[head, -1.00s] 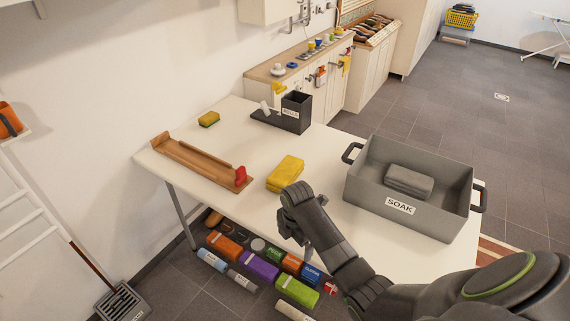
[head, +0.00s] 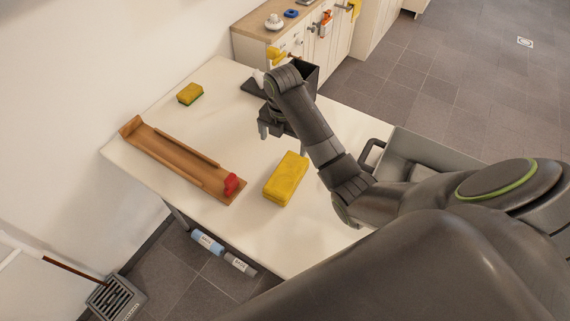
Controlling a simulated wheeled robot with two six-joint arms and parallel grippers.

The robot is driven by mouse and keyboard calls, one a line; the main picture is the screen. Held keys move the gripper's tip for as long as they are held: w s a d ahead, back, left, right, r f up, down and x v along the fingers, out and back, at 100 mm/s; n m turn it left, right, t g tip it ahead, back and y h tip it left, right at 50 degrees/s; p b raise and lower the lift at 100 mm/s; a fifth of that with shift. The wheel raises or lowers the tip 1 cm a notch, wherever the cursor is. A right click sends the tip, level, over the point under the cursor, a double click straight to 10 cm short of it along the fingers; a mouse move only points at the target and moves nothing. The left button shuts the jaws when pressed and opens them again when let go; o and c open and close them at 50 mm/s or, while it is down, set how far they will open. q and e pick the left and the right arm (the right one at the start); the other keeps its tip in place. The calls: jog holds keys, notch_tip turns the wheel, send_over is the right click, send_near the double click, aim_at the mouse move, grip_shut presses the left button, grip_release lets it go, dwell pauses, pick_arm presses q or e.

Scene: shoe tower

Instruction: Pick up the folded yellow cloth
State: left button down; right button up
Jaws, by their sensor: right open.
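The folded yellow cloth (head: 286,180) lies flat on the white table (head: 225,228), near the middle of the view. My right gripper (head: 284,143) is open and empty, its fingers pointing down. In the picture it is just above the cloth, over the table and apart from the cloth. The cloth is fully visible. My right arm comes in from the lower right and hides part of the table's right side. My left gripper is not in view.
A wooden tray with a red piece (head: 232,184) stands left of the cloth. A yellow-green sponge (head: 190,94) lies at the back left. A dark holder (head: 304,74) is behind my gripper. A grey tub (head: 420,150) is partly hidden by my arm.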

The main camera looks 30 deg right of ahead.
notch_tip(320, 180, down, 2)
jog(key=b, duration=0.2)
send_near(285, 175)
jog(key=f, duration=0.5)
jog(key=shift+w+d, duration=0.1)
jog(key=shift+w, duration=0.2)
jog(key=shift+s+f+p, duration=0.1)
jog(key=shift+f+p, duration=0.3)
jog(key=shift+f, duration=0.35)
jog(key=f, duration=0.3)
jog(key=shift+s+f+p, duration=0.15)
jog(key=shift+s+p, duration=0.05)
jog(key=shift+p, duration=0.1)
jog(key=shift+f, duration=0.55)
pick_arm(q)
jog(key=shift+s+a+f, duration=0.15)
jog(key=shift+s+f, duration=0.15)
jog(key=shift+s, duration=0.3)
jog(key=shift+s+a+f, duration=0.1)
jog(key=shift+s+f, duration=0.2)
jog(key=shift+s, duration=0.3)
pick_arm(e)
jog(key=shift+f, duration=0.1)
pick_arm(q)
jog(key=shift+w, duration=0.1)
pick_arm(e)
jog(key=c, duration=1.1)
